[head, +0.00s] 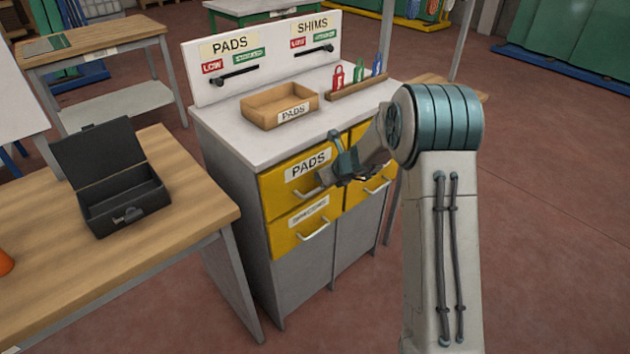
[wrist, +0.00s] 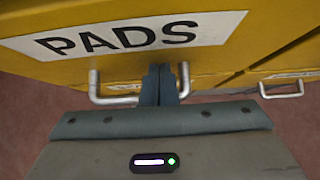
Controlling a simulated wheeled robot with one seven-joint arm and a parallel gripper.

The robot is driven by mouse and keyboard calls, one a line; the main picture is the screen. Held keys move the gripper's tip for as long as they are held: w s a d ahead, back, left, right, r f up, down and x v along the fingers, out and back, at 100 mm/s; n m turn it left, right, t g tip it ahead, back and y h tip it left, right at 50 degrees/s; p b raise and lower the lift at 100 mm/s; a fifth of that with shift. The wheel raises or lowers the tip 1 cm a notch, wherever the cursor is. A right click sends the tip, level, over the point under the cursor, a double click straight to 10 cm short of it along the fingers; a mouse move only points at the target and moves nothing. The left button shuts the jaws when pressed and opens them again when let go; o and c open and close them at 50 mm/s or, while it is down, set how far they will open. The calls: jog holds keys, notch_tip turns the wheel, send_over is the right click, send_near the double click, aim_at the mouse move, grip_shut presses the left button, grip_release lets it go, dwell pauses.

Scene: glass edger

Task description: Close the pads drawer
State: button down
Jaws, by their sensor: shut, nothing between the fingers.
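The pads drawer (head: 285,183) is the yellow upper left drawer of the cabinet, with a white PADS label. Its front looks about in line with the drawer below; I cannot tell whether a small gap remains. It fills the top of the wrist view (wrist: 240,50). Its pale bar handle (wrist: 112,99) is partly hidden behind my fingers. My gripper (head: 323,178) is at the drawer front, with its fingers (wrist: 161,84) shut and empty between the handle's two ends. Whether they touch the handle or the front is unclear.
A second labelled yellow drawer (head: 290,232) is below and another yellow drawer (head: 360,195) is to the right. A tan PADS tray (head: 262,107) and coloured padlock-shaped tags (head: 358,72) sit on the worktop. A wooden table (head: 190,195) with an open black case (head: 125,205) stands left.

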jog(key=shift+w+a+r, duration=0.15)
jog(key=shift+a+r, duration=0.1)
jog(key=shift+a, duration=0.05)
jog(key=f+p+v, duration=0.1)
jog(key=p+v, duration=0.3)
jog(key=v, duration=0.6)
jog(key=s+r+n+g, duration=0.1)
jog(key=s+r+n, duration=0.5)
jog(key=s+n, duration=0.25)
jog(key=s+r+n+g, duration=0.2)
jog(key=s+r+n, duration=0.4)
jog(key=s, duration=0.4)
jog(key=s+d+n+h, duration=0.3)
jog(key=s+n, duration=0.3)
jog(key=s, duration=0.3)
jog(key=s+d+n+h, duration=0.2)
jog(key=s+d+n, duration=0.2)
jog(key=s+n, duration=0.3)
jog(key=shift+s+d+r+g+h, duration=0.3)
jog(key=shift+s+g+h, duration=0.1)
jog(key=shift+s, duration=0.45)
